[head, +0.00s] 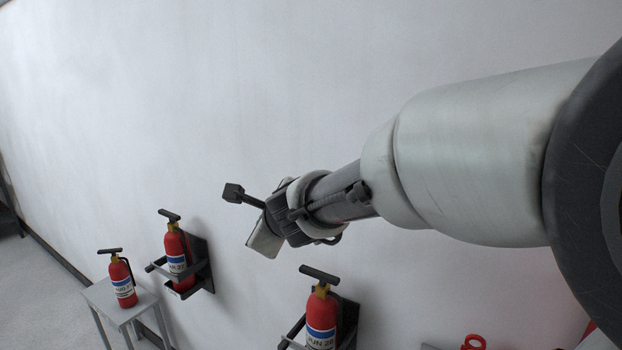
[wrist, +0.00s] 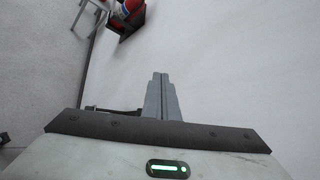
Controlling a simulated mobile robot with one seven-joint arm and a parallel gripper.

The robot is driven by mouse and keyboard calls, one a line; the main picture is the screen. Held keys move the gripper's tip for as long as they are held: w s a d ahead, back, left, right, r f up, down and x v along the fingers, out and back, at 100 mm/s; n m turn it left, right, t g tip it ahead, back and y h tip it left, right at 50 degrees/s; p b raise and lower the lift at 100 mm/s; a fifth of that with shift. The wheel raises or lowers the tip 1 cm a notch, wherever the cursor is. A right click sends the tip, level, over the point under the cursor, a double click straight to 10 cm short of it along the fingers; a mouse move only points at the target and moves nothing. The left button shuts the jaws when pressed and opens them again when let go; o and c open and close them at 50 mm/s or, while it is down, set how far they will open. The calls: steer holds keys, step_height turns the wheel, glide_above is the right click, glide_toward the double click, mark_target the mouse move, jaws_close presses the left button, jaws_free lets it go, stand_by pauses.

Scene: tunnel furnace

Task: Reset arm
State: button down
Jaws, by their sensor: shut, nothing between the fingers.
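My arm reaches in from the right in the head view, in front of the pale wall. My gripper (head: 262,243) is at its far end, above and between the two wall-mounted fire extinguishers and apart from them. In the wrist view the gripper's fingers (wrist: 160,78) lie together with nothing between them. The wall fills most of the view beyond them.
One red extinguisher (head: 177,257) sits in a wall bracket (head: 203,268), another (head: 321,318) in a nearer bracket (head: 347,325). A third (head: 122,282) stands on a small grey table (head: 100,297) at left. A red object (head: 473,342) shows at the bottom edge. The upper wall is clear.

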steer(key=s+d+f+n+g+h, duration=0.2)
steer(key=s+d+n, duration=0.8)
steer(key=s, duration=0.3)
steer(key=s+d+f+n+g+h, duration=0.2)
steer(key=s+d+n+g, duration=0.1)
steer(key=s+d+n, duration=0.8)
steer(key=s+d, duration=0.2)
steer(key=s, duration=0.1)
steer(key=shift+s+n+g, duration=0.15)
steer(key=shift+n+g, duration=0.15)
steer(key=shift+d, duration=0.1)
